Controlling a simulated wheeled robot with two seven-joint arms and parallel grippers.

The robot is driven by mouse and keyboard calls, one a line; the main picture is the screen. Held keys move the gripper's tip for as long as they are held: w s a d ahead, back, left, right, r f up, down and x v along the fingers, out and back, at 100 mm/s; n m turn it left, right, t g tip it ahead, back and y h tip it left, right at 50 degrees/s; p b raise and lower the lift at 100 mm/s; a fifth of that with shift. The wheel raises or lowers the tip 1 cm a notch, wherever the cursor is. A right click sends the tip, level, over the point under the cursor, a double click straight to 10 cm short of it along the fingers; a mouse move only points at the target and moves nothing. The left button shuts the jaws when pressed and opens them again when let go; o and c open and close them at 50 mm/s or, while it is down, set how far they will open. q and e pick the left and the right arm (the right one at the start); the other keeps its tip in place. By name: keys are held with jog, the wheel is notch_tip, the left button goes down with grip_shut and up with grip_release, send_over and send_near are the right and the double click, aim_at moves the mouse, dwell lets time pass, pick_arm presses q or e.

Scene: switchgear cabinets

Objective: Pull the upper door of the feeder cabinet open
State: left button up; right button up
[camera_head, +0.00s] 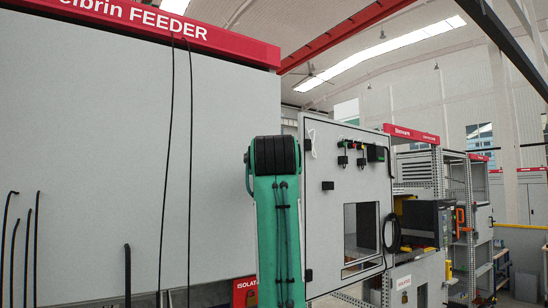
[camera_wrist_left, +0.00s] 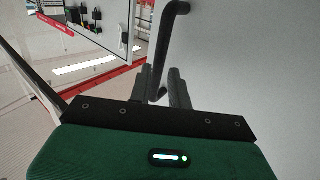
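The feeder cabinet's large grey upper front (camera_head: 90,150) fills the left of the head view, under a red FEEDER header (camera_head: 150,22). It looks closed there. In the left wrist view, which is upside down, a black bar handle (camera_wrist_left: 172,32) stands off the grey face (camera_wrist_left: 255,70). My left gripper (camera_wrist_left: 163,85) has its two dark fingers apart, with the handle's bar running down between them. Contact with the bar cannot be told. My right gripper is not in view.
A grey panel (camera_head: 322,215) with switches and a window opening stands right of my arm; it also shows in the left wrist view (camera_wrist_left: 92,28). Racks and equipment (camera_head: 425,220) are behind it. Thin black cables (camera_head: 168,150) hang before the feeder's face.

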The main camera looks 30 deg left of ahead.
pick_arm(q)
jog(key=shift+p+x, duration=1.1)
jog(key=shift+x, duration=1.4)
jog(key=shift+d, duration=0.1)
jog(key=shift+c, duration=0.5)
grip_shut()
